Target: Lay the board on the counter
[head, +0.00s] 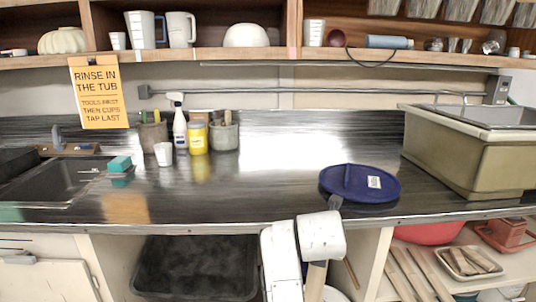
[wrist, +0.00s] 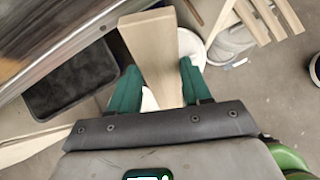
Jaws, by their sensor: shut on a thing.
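The board (wrist: 152,48) is a pale wooden plank in the wrist view. My gripper (wrist: 158,80) has green fingers on either side of it and is shut on it. The board points away from the gripper, in front of the counter's edge and apart from the counter top. In the head view, my white arm is at the bottom centre, and a pale wooden strip (head: 316,281), apparently the board, shows below it. The counter (head: 270,195) is dark, shiny metal; its front edge also shows in the wrist view (wrist: 62,42).
A blue lid (head: 345,186) lies on the counter's right part, beside a large beige tub (head: 450,165). A sink (head: 55,181), spray bottle (head: 179,130) and yellow jar (head: 197,140) are left. The counter's middle front is clear. A black bin (head: 195,265) stands below.

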